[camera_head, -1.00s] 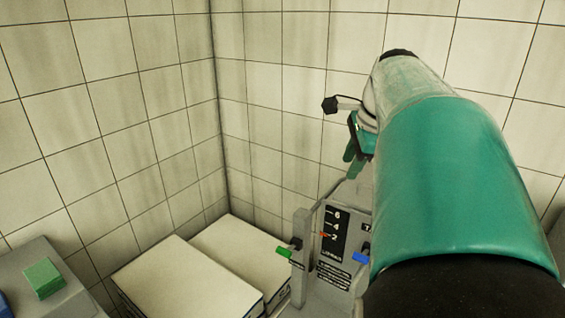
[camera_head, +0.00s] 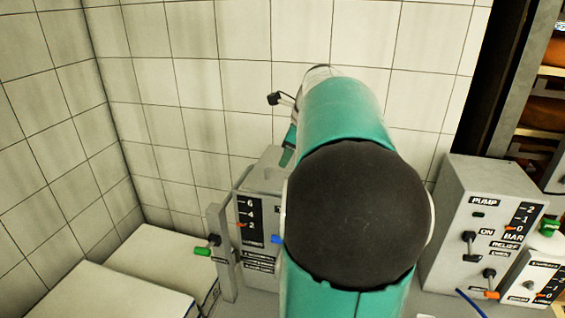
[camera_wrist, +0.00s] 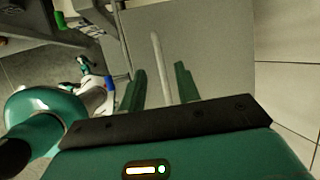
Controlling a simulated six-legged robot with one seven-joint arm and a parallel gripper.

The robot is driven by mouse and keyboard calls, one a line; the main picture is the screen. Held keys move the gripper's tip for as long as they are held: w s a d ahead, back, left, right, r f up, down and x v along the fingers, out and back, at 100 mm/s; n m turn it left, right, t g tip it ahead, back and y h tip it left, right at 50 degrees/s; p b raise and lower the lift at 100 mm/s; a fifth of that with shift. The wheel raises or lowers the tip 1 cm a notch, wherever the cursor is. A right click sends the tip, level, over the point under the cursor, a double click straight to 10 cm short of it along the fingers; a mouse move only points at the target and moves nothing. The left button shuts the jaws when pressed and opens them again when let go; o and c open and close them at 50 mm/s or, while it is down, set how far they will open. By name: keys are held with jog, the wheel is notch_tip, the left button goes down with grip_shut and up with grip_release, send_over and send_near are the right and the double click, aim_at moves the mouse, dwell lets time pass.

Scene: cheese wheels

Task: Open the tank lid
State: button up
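A grey box with a black 2-4-6 scale (camera_head: 262,172) stands against the tiled wall, partly hidden behind my arm. It is probably the tank; I cannot make out its lid in the head view. In the wrist view a flat grey panel (camera_wrist: 215,75) lies ahead, and a thin pale bar (camera_wrist: 157,50) shows between my fingers. My gripper (camera_wrist: 159,68) has its two green fingers apart, one on each side of the bar, with no visible grip on it. Whether the bar belongs to the lid is unclear. In the head view a green finger shows beside my arm, above the box.
A grey post (camera_head: 221,255) and a green-tipped lever (camera_head: 203,251) stand left of the scale box. White boxes (camera_head: 100,297) lie at lower left. A pump box (camera_head: 465,225) with levers stands at right, near a shelf of cheese wheels (camera_head: 545,85).

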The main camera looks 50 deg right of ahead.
jog(key=shift+x, duration=1.95)
grip_shut()
jog(key=shift+r, duration=0.1)
